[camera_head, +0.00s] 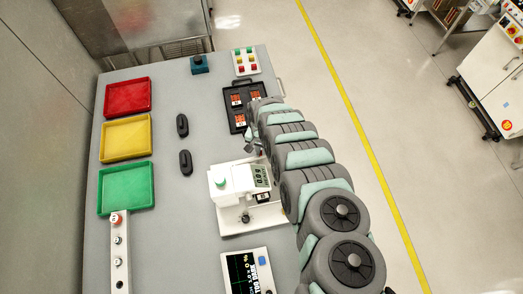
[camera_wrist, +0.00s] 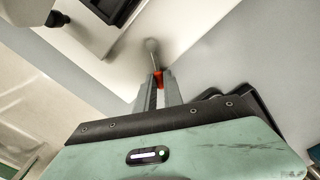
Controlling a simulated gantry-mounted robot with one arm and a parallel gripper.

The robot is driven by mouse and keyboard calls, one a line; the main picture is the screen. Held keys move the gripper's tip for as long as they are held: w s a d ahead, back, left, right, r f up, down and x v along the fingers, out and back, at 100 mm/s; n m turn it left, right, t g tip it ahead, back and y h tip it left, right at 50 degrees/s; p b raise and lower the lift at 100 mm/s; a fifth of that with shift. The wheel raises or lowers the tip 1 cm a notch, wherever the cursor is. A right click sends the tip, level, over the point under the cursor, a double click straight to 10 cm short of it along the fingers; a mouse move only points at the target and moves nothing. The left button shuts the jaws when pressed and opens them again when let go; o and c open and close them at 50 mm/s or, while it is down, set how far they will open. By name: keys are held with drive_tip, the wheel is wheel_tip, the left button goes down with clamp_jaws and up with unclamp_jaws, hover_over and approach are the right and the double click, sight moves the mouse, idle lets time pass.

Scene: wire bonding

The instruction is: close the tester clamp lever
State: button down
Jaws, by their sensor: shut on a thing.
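The tester (camera_head: 231,184) is a white machine with a small display and a pale green button on top, standing near the middle of the bench. My gripper (camera_head: 254,146) is at its far side, partly hidden by my arm. In the wrist view my gripper (camera_wrist: 159,88) has its two grey fingers close together around the red part of the clamp lever (camera_wrist: 158,78). A grey rounded rod end extends beyond the red part, beside the white tester base (camera_wrist: 92,28). The lever is hidden in the head view, and its angle is hard to tell.
A black tray (camera_head: 229,112) with several orange-marked parts lies just beyond the gripper. Red (camera_head: 127,97), yellow (camera_head: 125,139) and green (camera_head: 127,188) trays line the left. A screen unit (camera_head: 247,272) stands in front.

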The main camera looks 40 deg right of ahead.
drive_tip(key=shift+r+p, duration=0.1)
drive_tip(key=shift+p, duration=0.25)
drive_tip(key=s+m+p, duration=0.1)
drive_tip(key=m+p, duration=0.1)
drive_tip(key=shift+s+d+m, duration=0.1)
drive_tip(key=shift+m, duration=0.3)
drive_tip(key=shift+s+d+m+p, duration=0.1)
drive_tip(key=shift+s+m+p, duration=0.4)
drive_tip(key=shift+m, duration=0.6)
drive_tip(key=shift+s+m, duration=0.45)
drive_tip(key=shift+m, duration=0.75)
drive_tip(key=c, duration=1.5)
unclamp_jaws()
drive_tip(key=shift+o, duration=0.2)
